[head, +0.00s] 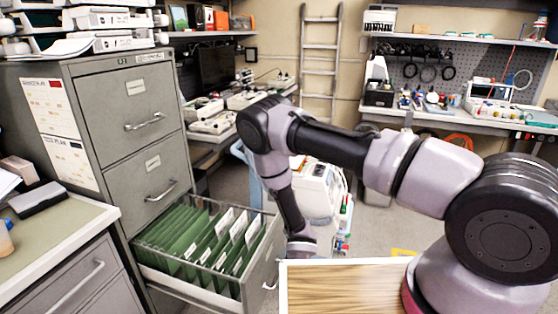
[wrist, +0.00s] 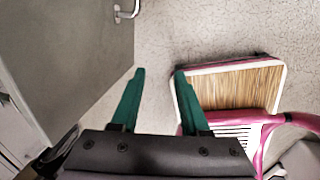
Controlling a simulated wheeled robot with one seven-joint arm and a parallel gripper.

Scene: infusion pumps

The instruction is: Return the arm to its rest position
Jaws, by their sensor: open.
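My arm (head: 330,145) reaches out from the lower right, bends at an elbow and hangs down beside the open drawer in the head view. Its wrist end (head: 300,245) drops behind the edge of my wood-topped base, so the gripper is hidden there. In the wrist view my gripper (wrist: 157,74) shows two green fingers spread apart with only bare floor between them. It holds nothing. The right finger appears close to the wood-topped part of my base (wrist: 235,88) in the picture; the actual gap is unclear.
A grey filing cabinet (head: 140,120) stands left with its bottom drawer (head: 262,262) pulled out, full of green folders (head: 190,240). A white wheeled device (head: 320,190) stands behind my forearm. A grey front with a handle (wrist: 126,13) is left in the wrist view.

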